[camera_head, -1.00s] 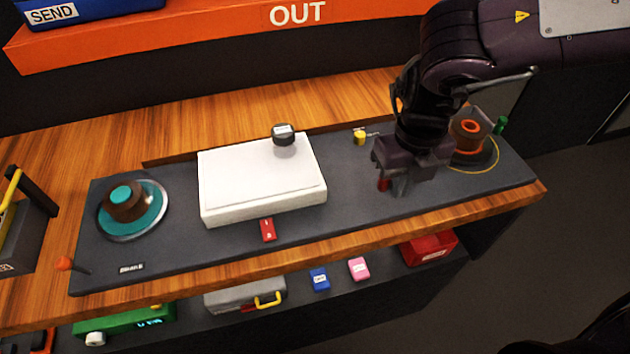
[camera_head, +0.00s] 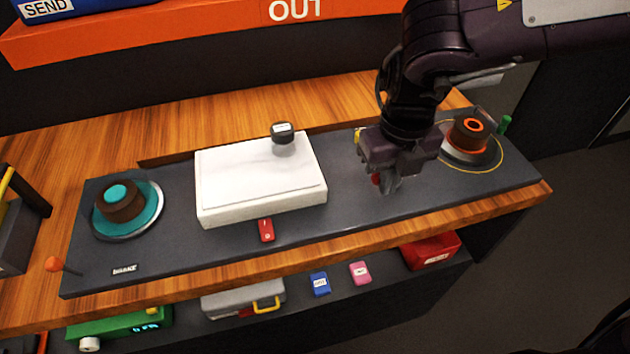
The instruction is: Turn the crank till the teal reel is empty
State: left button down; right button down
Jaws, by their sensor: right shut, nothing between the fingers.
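The teal reel (camera_head: 153,208) sits at the left end of the dark panel (camera_head: 180,250), with brown wound material (camera_head: 122,212) around its teal hub. An orange-hubbed reel (camera_head: 468,135) is at the right end, inside a yellow ring. A green knob (camera_head: 505,123) stands beside it, perhaps the crank handle. My right gripper (camera_head: 388,187) is shut and empty over the panel, between the white box and the orange reel. A red thing (camera_head: 376,179) shows just beside its fingers, partly hidden by them. My left gripper is not in view.
A white box (camera_head: 260,178) with a dark knob (camera_head: 283,133) fills the panel's middle. A red switch (camera_head: 266,230) lies in front of it. An orange-tipped lever (camera_head: 54,264) is at front left. A lower shelf holds a green device (camera_head: 120,323) and a red box (camera_head: 430,250).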

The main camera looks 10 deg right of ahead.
jog(key=shift+w+a+b, duration=0.2)
jog(key=shift+w+b, duration=0.05)
jog(key=shift+b, duration=0.05)
jog(key=shift+w+a+f, duration=0.1)
jog(key=shift+w, duration=0.05)
jog(key=shift+w+a, duration=0.1)
jog(key=shift+w, duration=0.05)
jog(key=shift+w+a+b, duration=0.2)
jog(key=shift+w+b, duration=0.2)
jog(key=shift+b, duration=0.05)
